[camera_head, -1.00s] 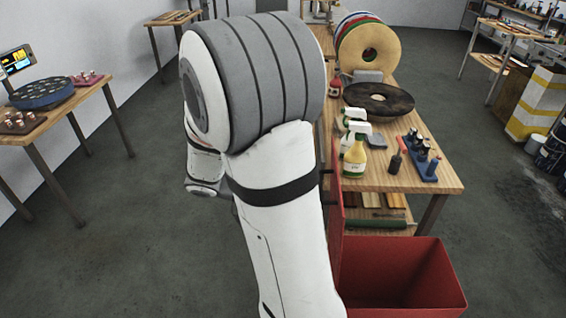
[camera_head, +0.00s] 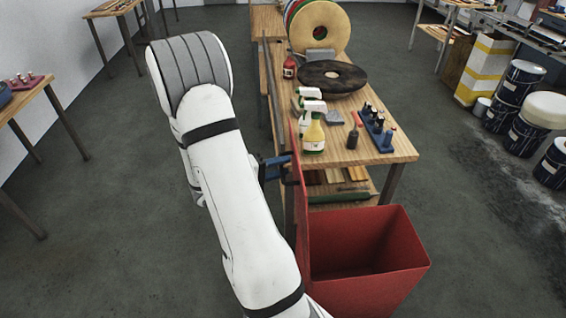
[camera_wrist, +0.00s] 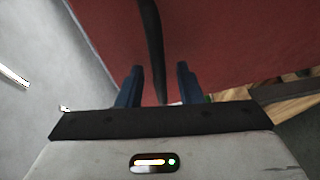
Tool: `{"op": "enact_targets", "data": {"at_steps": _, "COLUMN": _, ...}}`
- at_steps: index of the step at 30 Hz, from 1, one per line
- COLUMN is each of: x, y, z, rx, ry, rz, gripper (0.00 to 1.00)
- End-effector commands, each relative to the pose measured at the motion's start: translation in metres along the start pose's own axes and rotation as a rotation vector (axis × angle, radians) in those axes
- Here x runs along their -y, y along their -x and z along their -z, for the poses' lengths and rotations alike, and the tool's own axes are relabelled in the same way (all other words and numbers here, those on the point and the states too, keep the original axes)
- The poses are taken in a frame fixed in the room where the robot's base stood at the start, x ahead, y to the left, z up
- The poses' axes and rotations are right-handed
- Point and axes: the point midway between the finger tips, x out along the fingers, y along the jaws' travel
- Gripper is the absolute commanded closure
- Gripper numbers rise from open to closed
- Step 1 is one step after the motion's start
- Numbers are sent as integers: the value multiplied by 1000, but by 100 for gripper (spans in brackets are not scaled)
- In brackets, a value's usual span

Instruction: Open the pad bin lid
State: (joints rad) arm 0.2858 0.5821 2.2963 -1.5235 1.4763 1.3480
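The red bin (camera_head: 375,290) stands at the lower right of the head view, with its inside showing. Its red lid (camera_head: 302,215) stands about upright along the bin's left side, seen nearly edge-on. In the wrist view the lid's red face (camera_wrist: 220,40) fills the upper part. A black handle bar (camera_wrist: 150,30) runs down between the two blue fingers of my gripper (camera_wrist: 159,85), with gaps visible on both sides. In the head view my gripper (camera_head: 272,167) is at the lid's left side, near its upper part. It is open, with the handle between its fingers.
Drums (camera_head: 515,85) stand at the far right. The floor on the left is mostly clear.

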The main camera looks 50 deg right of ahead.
Motion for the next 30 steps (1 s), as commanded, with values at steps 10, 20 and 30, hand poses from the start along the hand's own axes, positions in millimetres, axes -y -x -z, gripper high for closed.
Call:
{"op": "enact_targets", "data": {"at_steps": 10, "x": 1, "y": -7, "z": 0, "rx": -1, "ry": 1, "rz": 1, "gripper": 67}}
{"op": "enact_targets", "data": {"at_steps": 20, "x": 0, "y": -7, "z": 0, "rx": -2, "ry": 1, "rz": 1, "gripper": 92}}
{"op": "enact_targets", "data": {"at_steps": 30, "x": 1, "y": -6, "z": 0, "rx": -2, "ry": 1, "rz": 1, "gripper": 100}}
